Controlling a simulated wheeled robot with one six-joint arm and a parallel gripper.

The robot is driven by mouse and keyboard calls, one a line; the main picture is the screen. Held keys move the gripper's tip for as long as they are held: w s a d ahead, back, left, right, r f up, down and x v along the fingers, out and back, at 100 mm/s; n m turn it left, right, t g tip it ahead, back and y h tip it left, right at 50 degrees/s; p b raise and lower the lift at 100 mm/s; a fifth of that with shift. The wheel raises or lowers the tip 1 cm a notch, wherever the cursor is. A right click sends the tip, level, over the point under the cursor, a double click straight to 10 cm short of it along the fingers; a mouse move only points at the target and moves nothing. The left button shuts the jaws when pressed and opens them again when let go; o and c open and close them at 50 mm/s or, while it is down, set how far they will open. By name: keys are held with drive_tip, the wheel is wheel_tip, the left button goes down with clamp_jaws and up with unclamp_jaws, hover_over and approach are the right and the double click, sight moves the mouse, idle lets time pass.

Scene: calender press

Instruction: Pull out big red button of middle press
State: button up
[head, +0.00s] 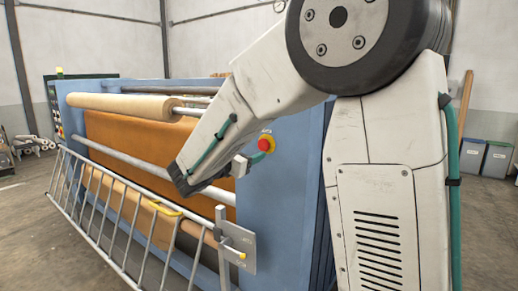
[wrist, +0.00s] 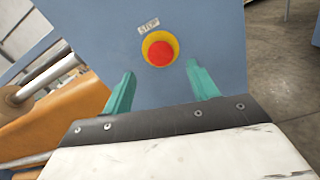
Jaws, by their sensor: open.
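The big red button (head: 265,144) sits in a yellow surround on the blue end panel (head: 290,195) of the press. In the wrist view the red button (wrist: 160,53) shows with its yellow ring and a small "STOP" label (wrist: 149,26) just above it. My gripper (wrist: 158,80) is open, its two green fingers apart. The fingertips lie just below the button to its left and right in the picture, with nothing between them. In the head view my gripper (head: 255,158) is beside the button, partly hidden by my own arm. I cannot tell whether the fingers touch the panel.
A metal guard rail (head: 110,215) with a yellow handle (head: 165,208) runs along the front of the press. Rollers with tan and orange material (head: 120,105) lie behind it. Grey bins (head: 482,158) stand at the far right. Open floor lies at the front left.

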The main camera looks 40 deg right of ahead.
sight(262, 146)
drive_tip(key=x, duration=0.5)
drive_tip(key=shift+d, duration=0.25)
